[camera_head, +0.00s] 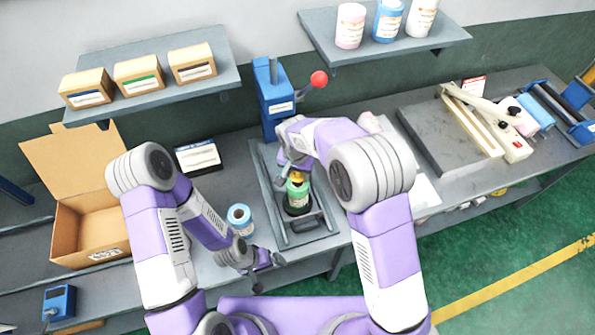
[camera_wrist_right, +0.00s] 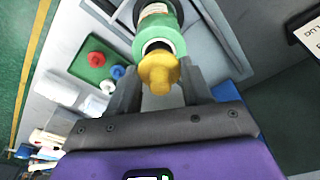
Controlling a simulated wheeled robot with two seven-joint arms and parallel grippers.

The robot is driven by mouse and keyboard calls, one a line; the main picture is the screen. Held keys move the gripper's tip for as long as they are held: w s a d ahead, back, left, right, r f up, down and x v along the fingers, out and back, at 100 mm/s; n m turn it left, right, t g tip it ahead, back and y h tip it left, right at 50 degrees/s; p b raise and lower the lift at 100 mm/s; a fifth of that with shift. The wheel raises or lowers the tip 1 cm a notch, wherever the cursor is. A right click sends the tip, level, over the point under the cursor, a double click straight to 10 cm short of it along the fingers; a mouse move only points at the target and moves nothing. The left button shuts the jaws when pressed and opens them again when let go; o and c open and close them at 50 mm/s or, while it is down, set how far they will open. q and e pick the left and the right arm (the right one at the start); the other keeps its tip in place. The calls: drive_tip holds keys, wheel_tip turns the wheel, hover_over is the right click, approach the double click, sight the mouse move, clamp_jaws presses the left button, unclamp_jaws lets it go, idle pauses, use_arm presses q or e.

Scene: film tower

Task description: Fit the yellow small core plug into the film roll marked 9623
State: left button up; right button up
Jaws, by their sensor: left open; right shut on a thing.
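The yellow small core plug (camera_wrist_right: 158,72) is between the fingers of my right gripper (camera_wrist_right: 160,82), which is shut on it. In the head view the plug (camera_head: 297,177) shows just above a green film roll (camera_head: 297,192). The roll stands upright in the press tray (camera_head: 285,241), on a dark base. In the right wrist view the green roll (camera_wrist_right: 160,42) has its dark core opening beside the plug; I cannot tell how deep the plug sits. Its label number is unreadable. My left gripper (camera_head: 268,272) is open and empty, low near the table's front edge.
A blue roll (camera_head: 239,218) stands left of the tray. The blue press (camera_head: 275,98) with its red-knobbed lever is behind. An open carton (camera_head: 92,225) is at left. Red (camera_wrist_right: 96,59) and blue (camera_wrist_right: 117,71) plugs lie on a green mat (camera_wrist_right: 88,68).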

drive_tip(key=shift+f+b, duration=0.6)
drive_tip(key=shift+f, duration=0.25)
drive_tip(key=shift+s+a+f+b, duration=0.1)
drive_tip(key=shift+s+f+b, duration=0.15)
drive_tip(key=shift+f+b, duration=0.2)
drive_tip(key=o, duration=1.1)
drive_tip(key=shift+r+p, duration=0.65)
drive_tip(key=shift+r, duration=0.25)
drive_tip(key=r+p, duration=0.1)
drive_tip(key=r, duration=0.1)
drive_tip(key=r+p, duration=0.1)
drive_tip(key=r, duration=0.1)
drive_tip(key=s+r+p, duration=0.1)
drive_tip(key=r+p, duration=0.1)
drive_tip(key=shift+a+r, duration=0.1)
drive_tip(key=shift+r, duration=0.15)
